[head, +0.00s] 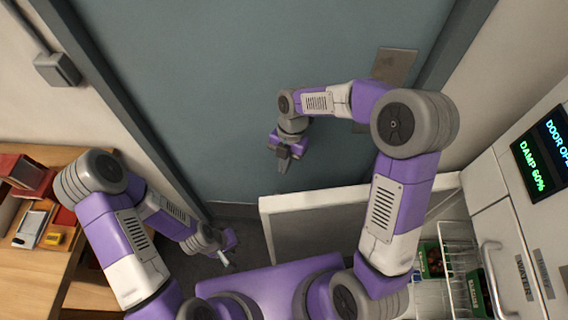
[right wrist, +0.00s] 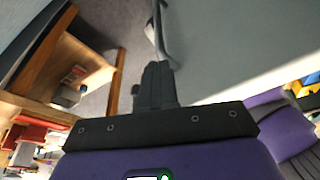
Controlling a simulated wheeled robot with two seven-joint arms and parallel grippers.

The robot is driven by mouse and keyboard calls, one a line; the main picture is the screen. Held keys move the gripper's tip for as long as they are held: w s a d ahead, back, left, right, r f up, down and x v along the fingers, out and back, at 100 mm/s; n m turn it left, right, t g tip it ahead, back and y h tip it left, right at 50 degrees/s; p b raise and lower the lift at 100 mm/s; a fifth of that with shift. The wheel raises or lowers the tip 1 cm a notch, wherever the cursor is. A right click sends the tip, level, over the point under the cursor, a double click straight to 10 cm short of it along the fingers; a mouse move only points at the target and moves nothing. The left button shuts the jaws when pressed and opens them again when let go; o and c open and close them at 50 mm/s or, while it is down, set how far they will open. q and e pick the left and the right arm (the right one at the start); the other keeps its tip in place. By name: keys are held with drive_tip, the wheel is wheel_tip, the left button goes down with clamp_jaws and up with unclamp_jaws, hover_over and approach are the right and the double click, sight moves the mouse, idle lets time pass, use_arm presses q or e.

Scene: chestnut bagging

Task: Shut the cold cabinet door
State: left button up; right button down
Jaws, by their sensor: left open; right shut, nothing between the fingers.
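The cold cabinet door (head: 318,232) is a white panel standing open, reaching left from the cabinet (head: 490,205) at the right. My right arm passes in front of part of it. My right gripper (head: 284,163) is shut and empty, pointing down near the door's free end on its far side. In the right wrist view the shut fingers (right wrist: 157,75) are close to the pale door panel (right wrist: 245,50) and its edge; I cannot tell whether they touch. My left gripper (head: 226,260) is open and empty, low, left of the door.
The cabinet display (head: 545,150) reads "DOOR OPE", cut off, and "DAMP 60%". Wire racks (head: 462,260) with green packs show inside the cabinet. A wooden desk (head: 25,270) with red boxes stands at the left. A blue-grey room door (head: 220,90) is behind my right gripper.

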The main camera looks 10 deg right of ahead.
drive_tip(key=x, duration=0.7)
drive_tip(key=shift+b, duration=0.35)
drive_tip(key=shift+f, duration=0.1)
